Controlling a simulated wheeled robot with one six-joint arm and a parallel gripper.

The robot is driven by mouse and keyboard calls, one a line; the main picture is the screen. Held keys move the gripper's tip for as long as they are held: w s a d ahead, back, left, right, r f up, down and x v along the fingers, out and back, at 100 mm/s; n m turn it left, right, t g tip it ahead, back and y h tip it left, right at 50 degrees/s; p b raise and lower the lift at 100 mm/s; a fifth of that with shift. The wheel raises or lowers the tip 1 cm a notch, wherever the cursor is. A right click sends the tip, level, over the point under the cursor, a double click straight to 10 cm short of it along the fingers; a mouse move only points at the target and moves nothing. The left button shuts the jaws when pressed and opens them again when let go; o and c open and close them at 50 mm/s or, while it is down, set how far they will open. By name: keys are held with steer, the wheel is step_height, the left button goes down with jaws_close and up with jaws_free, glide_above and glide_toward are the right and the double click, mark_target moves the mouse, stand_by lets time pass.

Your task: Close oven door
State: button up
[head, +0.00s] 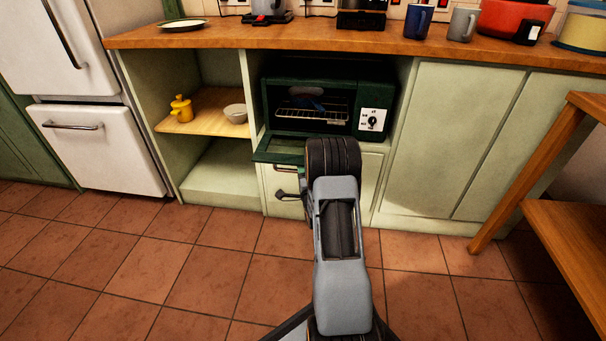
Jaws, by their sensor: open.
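The dark green oven (377,98) stands in an open bay under the wooden counter. Its door (277,150) is open, folded down and sticking out toward me below the oven's mouth. Inside, a wire rack (308,112) shows, with something bluish on it that I cannot make out. My arm rises from the bottom middle and covers the right part of the door. My gripper is hidden behind my arm links, so I cannot tell whether it touches the door.
Drawers with metal handles (284,195) are below the oven. A shelf (205,122) to the left holds a yellow pot (181,109) and a bowl (236,113). A fridge (105,145) stands farther left, a wooden table (569,225) at right. The tiled floor (150,270) is clear.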

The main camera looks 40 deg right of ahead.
jaws_close()
stand_by(0.4)
